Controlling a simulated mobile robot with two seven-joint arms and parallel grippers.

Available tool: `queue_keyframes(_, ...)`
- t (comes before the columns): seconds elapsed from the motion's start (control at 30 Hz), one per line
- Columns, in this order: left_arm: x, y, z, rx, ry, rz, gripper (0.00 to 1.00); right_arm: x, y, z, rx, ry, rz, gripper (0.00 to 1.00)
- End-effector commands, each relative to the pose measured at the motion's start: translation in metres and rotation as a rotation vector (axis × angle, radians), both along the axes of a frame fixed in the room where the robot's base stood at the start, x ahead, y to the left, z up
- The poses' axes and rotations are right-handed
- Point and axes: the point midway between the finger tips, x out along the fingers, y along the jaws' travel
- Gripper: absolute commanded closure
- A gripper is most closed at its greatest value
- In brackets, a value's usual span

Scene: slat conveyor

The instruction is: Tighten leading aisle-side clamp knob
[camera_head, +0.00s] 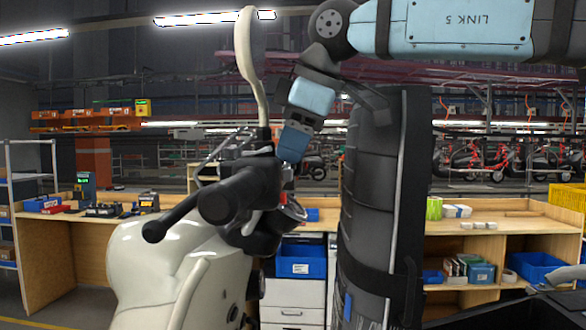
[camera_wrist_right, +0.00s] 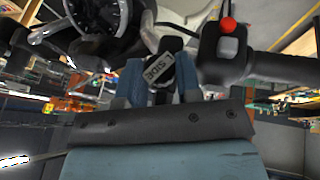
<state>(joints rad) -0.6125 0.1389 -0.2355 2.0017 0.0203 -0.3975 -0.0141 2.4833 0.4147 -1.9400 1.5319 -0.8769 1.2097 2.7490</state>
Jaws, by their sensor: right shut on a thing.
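My right gripper (camera_head: 287,158) comes down from the upper right onto the handlebar area of a cream scooter (camera_head: 150,262). In the right wrist view, its two blue fingers (camera_wrist_right: 158,82) are shut on a small dark piece with a pale lettered face (camera_wrist_right: 158,68), seemingly the clamp knob. In the head view the fingertips and this piece are largely hidden behind the black handlebar grip (camera_head: 228,198). The wrist view also shows a black switch housing with a red button (camera_wrist_right: 228,25) just right of the fingers. My left gripper is not in view.
A cream mirror (camera_head: 250,62) rises close left of my right gripper, and a brake lever (camera_head: 182,214) sticks out left. A tall black ribbed thing with a strap (camera_head: 375,190) stands close on the right. Wooden benches (camera_head: 45,225) with bins stand behind.

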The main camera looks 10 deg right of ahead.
Motion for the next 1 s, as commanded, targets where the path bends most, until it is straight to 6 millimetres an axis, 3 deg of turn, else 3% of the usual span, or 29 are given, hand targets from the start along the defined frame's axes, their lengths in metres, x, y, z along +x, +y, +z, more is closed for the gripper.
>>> queue_keyframes(0.53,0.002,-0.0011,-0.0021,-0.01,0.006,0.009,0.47,-0.0005,0.0004,-0.0005,-0.007,-0.022,0.001,0.92)
queue_keyframes(0.57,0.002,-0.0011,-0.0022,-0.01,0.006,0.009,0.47,-0.0005,0.0004,-0.0005,-0.007,-0.022,0.001,0.63)
queue_keyframes(0.67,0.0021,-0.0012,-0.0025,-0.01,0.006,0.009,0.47,-0.0005,0.0004,-0.0005,-0.007,-0.022,0.001,0.42)
queue_keyframes(1.0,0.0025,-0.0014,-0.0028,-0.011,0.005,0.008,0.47,-0.001,0.0009,-0.0016,-0.008,-0.02,0.002,0.42)
